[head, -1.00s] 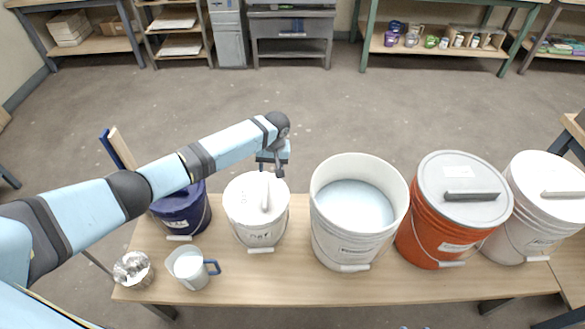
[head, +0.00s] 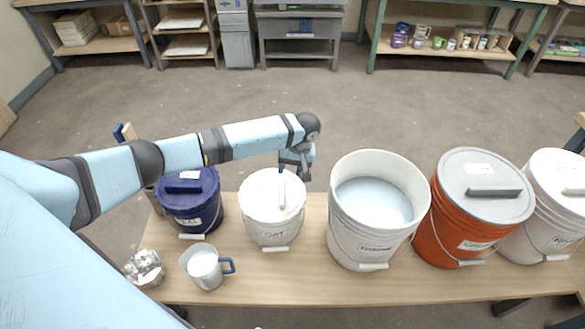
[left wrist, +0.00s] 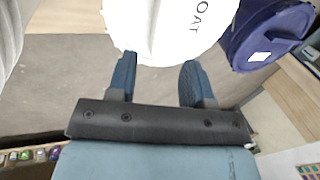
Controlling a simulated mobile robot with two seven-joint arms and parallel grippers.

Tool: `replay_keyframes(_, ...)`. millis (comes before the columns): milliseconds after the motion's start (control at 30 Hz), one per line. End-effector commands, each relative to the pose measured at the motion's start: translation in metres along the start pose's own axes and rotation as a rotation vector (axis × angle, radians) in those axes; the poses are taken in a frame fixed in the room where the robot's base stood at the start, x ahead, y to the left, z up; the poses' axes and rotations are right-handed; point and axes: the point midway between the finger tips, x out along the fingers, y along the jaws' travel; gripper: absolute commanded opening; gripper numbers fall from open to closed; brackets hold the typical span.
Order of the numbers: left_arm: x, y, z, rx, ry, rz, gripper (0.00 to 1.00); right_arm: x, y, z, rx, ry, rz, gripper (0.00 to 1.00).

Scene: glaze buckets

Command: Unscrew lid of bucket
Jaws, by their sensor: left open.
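The white bucket (head: 270,226) with "OAT" lettering stands on the bench with its white lid (head: 259,190) on, and a raised bar handle (head: 284,192) crosses the lid. My left gripper (head: 295,173) is open and empty, just behind and above the far right edge of this lid, apart from the handle. In the left wrist view my open fingers (left wrist: 158,66) point at the white bucket (left wrist: 165,25), with nothing clearly between them. Whether a fingertip touches the lid cannot be told. My right gripper is not in view.
A lidded navy bucket (head: 190,205) stands close on the left, and an open white bucket (head: 343,220) of pale glaze on the right. Further right are an orange bucket (head: 447,222) and another white bucket (head: 520,240). A jug (head: 206,268) stands in front.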

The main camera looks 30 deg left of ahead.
Motion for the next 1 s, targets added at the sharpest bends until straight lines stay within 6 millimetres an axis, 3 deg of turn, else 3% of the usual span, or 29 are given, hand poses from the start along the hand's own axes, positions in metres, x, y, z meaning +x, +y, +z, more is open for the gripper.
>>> replay_keyframes(200,0.023,0.001,0.0,0.0,0.001,0.0,0.47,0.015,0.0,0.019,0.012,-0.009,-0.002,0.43)
replay_keyframes(500,0.047,0.001,0.0,0.001,0.001,0.0,0.47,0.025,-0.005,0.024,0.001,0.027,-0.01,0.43)
replay_keyframes(1000,0.083,0.001,0.0,0.001,-0.001,0.0,0.47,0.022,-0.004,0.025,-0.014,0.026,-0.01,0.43)
